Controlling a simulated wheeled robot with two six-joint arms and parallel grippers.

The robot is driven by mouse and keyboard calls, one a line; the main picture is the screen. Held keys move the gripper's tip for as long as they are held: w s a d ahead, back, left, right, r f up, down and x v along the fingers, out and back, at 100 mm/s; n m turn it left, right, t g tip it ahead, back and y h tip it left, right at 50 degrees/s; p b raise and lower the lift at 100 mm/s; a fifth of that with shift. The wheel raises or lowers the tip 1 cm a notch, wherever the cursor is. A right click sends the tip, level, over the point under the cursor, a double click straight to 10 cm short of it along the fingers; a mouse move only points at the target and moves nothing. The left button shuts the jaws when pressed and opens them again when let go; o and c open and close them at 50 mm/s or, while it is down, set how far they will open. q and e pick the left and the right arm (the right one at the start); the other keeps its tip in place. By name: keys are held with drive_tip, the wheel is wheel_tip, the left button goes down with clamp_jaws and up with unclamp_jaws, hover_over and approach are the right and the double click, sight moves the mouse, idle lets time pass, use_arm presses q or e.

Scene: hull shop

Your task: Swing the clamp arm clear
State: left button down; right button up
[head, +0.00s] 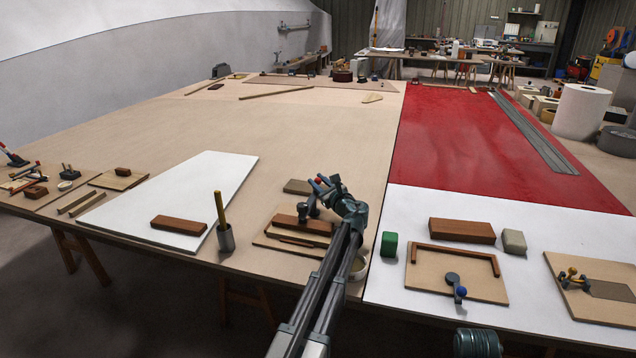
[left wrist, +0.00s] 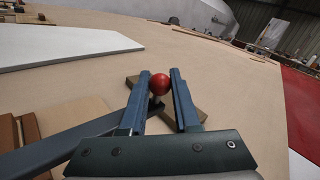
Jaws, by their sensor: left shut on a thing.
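The clamp arm's red ball knob (head: 319,181) shows at my left gripper (head: 322,184) in the head view. In the left wrist view, the red knob (left wrist: 160,84) sits between the two fingers of my left gripper (left wrist: 161,86), which is shut on it. A blue-grey clamp bar (left wrist: 60,145) runs from the lower left toward the knob. The clamp stands at a plywood board (head: 262,240) with a brown wooden block (head: 303,224) on it. My gripper and forearm hide part of the clamp and board.
A metal cup with a yellow stick (head: 225,238) stands left of the board. A green block (head: 389,244) and a white ring (head: 358,268) are close to my left forearm. The bench beyond is mostly clear.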

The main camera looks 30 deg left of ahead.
use_arm(q)
drive_tip(key=shift+d, duration=0.1)
